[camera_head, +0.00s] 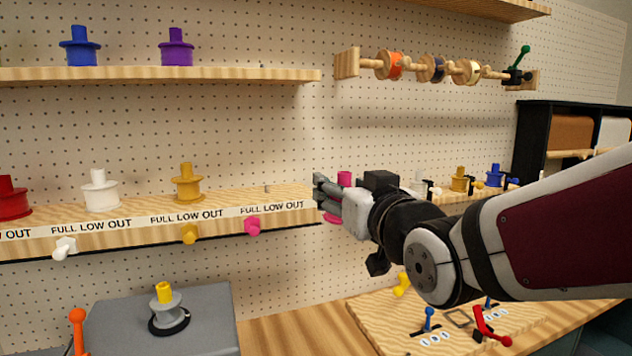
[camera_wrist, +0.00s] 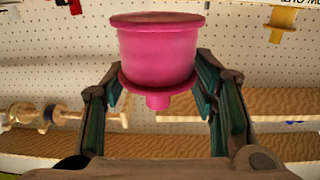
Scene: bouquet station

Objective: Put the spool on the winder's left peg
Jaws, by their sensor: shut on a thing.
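My gripper (camera_head: 325,195) is shut on a pink spool (camera_head: 344,180) and holds it in front of the pegboard. The spool's top and a bit of its lower rim show past the fingers in the head view. In the wrist view the pink spool (camera_wrist: 158,55) sits between the two fingers (camera_wrist: 160,95), its body clear to see and its narrow end toward my palm. I cannot tell for sure which fixture is the winder, and its left peg is not clearly seen; my arm hides part of the right side.
The left shelf (camera_head: 130,232) carries red, white and yellow spools and a bare peg (camera_head: 267,188) above a pink knob (camera_head: 252,226). A grey box (camera_head: 210,320) stands lower left. A board with levers (camera_head: 365,315) lies below my arm. Spools hang on a rod (camera_head: 420,68) upper right.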

